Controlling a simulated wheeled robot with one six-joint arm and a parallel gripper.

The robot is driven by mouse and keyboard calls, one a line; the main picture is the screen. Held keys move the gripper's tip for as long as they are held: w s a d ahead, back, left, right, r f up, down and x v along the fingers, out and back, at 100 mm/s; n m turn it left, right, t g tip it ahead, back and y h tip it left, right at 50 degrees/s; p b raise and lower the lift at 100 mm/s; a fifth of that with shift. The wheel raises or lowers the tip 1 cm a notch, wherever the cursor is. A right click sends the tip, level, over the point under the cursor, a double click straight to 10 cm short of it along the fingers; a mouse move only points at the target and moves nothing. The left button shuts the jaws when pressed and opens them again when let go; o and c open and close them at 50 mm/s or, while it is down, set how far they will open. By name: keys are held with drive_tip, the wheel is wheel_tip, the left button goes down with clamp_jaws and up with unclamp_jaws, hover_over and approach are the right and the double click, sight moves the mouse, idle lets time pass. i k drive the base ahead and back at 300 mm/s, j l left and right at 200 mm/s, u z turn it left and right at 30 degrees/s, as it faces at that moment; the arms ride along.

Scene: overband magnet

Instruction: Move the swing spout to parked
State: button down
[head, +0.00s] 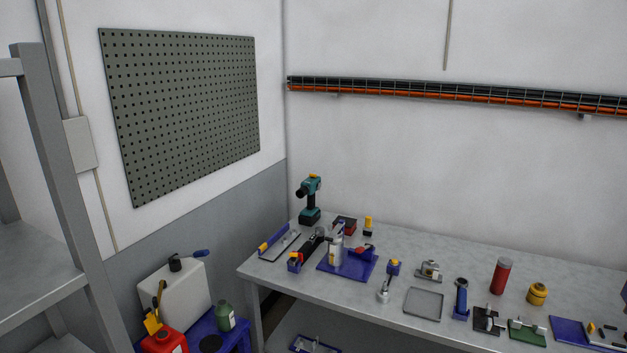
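No part is clearly identifiable as the swing spout in the head view. A white canister (172,298) stands at the lower left, with a black fitting (176,263) on top and a blue-ended arm (200,253) reaching to the right from it. This may be the spout, but I cannot tell. No parked mark is readable at this size. My gripper is not in view.
A grey workbench (405,331) along the back wall carries a teal drill (310,200), a blue tray (335,271), a red cylinder (501,276) and several small fixtures. A red can (163,341) and green bottle (225,317) stand near the canister. A grey shelf rack (50,150) borders the left.

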sight(155, 300)
drive_tip(key=u, duration=1.4)
drive_tip(key=z, duration=1.35)
drive_tip(key=u, duration=1.2)
